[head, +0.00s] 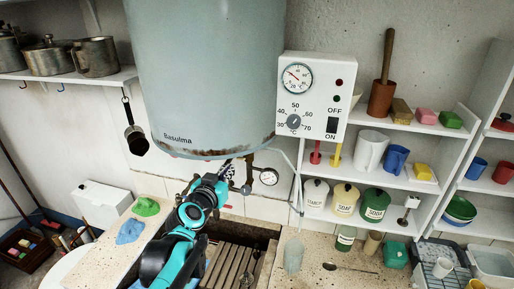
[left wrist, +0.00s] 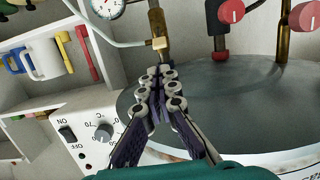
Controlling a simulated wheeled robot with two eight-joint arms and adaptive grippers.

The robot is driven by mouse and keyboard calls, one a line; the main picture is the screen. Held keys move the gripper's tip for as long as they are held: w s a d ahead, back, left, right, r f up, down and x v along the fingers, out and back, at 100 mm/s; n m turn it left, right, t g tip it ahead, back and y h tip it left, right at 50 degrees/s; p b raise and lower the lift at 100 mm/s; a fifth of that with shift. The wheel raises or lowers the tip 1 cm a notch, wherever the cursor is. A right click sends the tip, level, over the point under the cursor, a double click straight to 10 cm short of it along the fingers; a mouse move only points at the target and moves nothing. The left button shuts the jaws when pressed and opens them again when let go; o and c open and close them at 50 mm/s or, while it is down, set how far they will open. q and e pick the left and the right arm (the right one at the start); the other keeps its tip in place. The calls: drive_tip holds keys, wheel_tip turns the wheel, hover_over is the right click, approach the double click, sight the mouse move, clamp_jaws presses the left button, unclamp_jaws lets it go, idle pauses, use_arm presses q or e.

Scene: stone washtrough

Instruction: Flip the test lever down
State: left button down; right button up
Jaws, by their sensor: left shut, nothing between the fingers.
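My left gripper (head: 227,171) reaches up under the grey-blue boiler (head: 210,75), beside its bottom pipework. In the left wrist view the gripper (left wrist: 165,72) is shut and empty; its fingertips meet just below a brass fitting (left wrist: 159,44) on a pipe. I cannot tell whether they touch it. Red-ended fittings (left wrist: 231,11) stand to the right of the fingers, on pipes from the boiler's underside (left wrist: 240,90). I cannot tell for certain which part is the test lever; in the head view the gripper and boiler partly hide this area. My right gripper is out of view.
A control box (head: 314,98) with dial and switch hangs right of the boiler. A small pressure gauge (head: 268,177) sits right of the pipework. Below are a trough with a wooden slatted rack (head: 232,267) and a glass (head: 293,254). Shelves (head: 437,134) stand right.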

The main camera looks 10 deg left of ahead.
sight(238, 158)
use_arm(q)
drive_tip(key=w+b, duration=0.1)
drive_tip(key=w, duration=0.2)
drive_tip(key=w+b, duration=0.1)
drive_tip(key=w, duration=0.1)
drive_tip(key=w+f+b, duration=0.1)
drive_tip(key=w, duration=0.2)
drive_tip(key=shift+w+d, duration=0.1)
drive_tip(key=shift+w, duration=0.25)
drive_tip(key=shift+w+d+b, duration=0.1)
drive_tip(key=shift+w+b, duration=0.25)
drive_tip(key=shift+w, duration=0.25)
